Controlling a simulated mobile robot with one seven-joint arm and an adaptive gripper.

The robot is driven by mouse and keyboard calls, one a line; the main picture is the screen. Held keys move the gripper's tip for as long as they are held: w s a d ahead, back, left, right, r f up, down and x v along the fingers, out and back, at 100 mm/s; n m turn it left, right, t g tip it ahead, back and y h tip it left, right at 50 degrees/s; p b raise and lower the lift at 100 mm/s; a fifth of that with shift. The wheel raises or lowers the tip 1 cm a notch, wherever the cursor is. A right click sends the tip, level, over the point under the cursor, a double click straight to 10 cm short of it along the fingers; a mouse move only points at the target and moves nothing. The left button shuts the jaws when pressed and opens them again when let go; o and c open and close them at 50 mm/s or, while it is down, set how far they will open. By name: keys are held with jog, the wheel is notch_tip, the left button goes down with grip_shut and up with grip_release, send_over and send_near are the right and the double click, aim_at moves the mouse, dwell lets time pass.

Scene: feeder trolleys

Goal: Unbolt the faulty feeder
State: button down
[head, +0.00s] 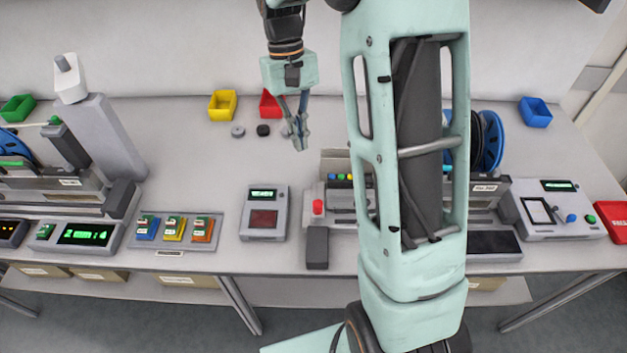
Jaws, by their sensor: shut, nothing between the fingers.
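My gripper (298,138) hangs fingers down above the back middle of the bench, shut and empty, apart from everything. A feeder machine with a blue reel (10,142) stands at the left, with a green-lit display (86,235) in front. Another machine with blue and black reels (490,142) stands right of centre, and my arm covers much of it. A grey unit with a red button (318,207) sits at its left side. I cannot tell which feeder is faulty, and no bolts can be made out.
A yellow bin (222,105), a red bin (270,104), a green bin (17,108) and a blue bin (535,112) stand along the back. A coloured-block tray (205,220), small display box (264,212) and control box (555,209) line the front. Bench between left machine and display box is clear behind the tray.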

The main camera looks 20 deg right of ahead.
send_over(312, 200)
jog(key=w, duration=0.4)
jog(key=f, duration=0.9)
jog(key=shift+a+f+p, duration=0.1)
jog(key=shift+a+p, duration=0.15)
jog(key=shift+p, duration=0.15)
jog(key=shift+s+f, duration=0.2)
jog(key=shift+s, duration=0.15)
jog(key=shift+s+d+p, duration=0.15)
jog(key=shift+s+p, duration=0.1)
jog(key=shift+s, duration=0.55)
jog(key=shift+s+d+p, duration=0.15)
jog(key=shift+s+p, duration=0.05)
jog(key=shift+s, duration=0.6)
